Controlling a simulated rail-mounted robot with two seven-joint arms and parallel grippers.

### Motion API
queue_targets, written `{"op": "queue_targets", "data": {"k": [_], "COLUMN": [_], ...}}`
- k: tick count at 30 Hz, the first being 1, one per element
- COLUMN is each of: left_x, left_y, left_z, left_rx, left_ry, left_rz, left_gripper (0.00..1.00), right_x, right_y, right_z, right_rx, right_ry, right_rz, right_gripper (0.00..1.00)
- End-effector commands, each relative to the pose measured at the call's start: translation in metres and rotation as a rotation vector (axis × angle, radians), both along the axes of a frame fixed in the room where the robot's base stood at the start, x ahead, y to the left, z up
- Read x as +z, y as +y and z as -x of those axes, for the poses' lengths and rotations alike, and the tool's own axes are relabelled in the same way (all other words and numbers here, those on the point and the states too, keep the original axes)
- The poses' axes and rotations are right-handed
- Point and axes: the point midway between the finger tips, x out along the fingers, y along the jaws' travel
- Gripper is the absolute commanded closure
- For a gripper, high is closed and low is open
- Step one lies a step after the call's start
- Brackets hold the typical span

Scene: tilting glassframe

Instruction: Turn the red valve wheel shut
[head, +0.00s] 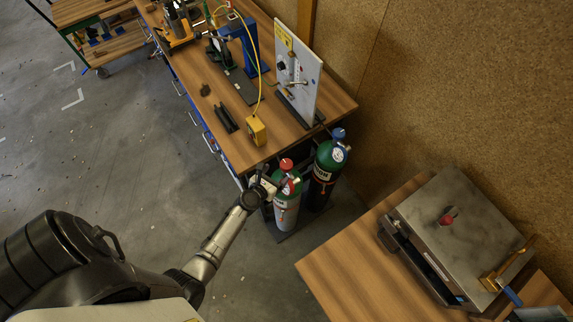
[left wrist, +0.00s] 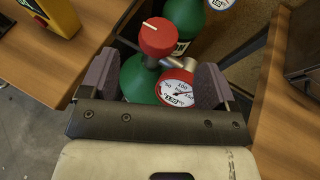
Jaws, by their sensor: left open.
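The red valve wheel (head: 286,164) sits on top of a gas cylinder (head: 286,208) with a green shoulder and a pale body. In the left wrist view the red wheel (left wrist: 158,37) has a light pointer mark on top, and a red-rimmed gauge (left wrist: 176,88) sits below it to the right. My left gripper (head: 272,182) is beside the cylinder's top, at its left. In the left wrist view its two dark pads (left wrist: 155,85) are apart, with the valve and gauge showing between and beyond them. The wheel lies past the pad tips. My right gripper is not in view.
A second green cylinder (head: 328,170) with a blue wheel (head: 338,134) stands close behind at the right. The workbench (head: 272,135) edge is just above, with a yellow box (head: 256,130) near its corner.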

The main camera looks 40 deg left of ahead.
Motion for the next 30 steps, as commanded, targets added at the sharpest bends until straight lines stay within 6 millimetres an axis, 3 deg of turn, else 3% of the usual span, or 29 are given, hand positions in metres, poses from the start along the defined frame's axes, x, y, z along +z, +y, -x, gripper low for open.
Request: {"op": "queue_targets", "data": {"k": [6, 13, 19, 30], "left_x": [-0.019, -0.028, -0.031, -0.032], "left_y": [0.004, 0.008, 0.009, 0.009], "left_z": [-0.038, -0.064, -0.074, -0.076], "left_rx": [-0.001, -0.001, -0.001, -0.001], "left_ry": [-0.001, -0.001, 0.0, 0.001], "left_rz": [-0.001, -0.003, -0.002, -0.002], "left_gripper": [0.18, 0.18, 0.18, 0.19], "right_x": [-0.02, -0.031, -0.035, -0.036], "right_y": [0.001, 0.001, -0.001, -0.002], "right_z": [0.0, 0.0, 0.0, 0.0], "right_rx": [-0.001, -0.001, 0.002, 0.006], "right_ry": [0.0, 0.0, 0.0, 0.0], "right_rz": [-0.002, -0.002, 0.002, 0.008], "right_gripper": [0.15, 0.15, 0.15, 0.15]}}
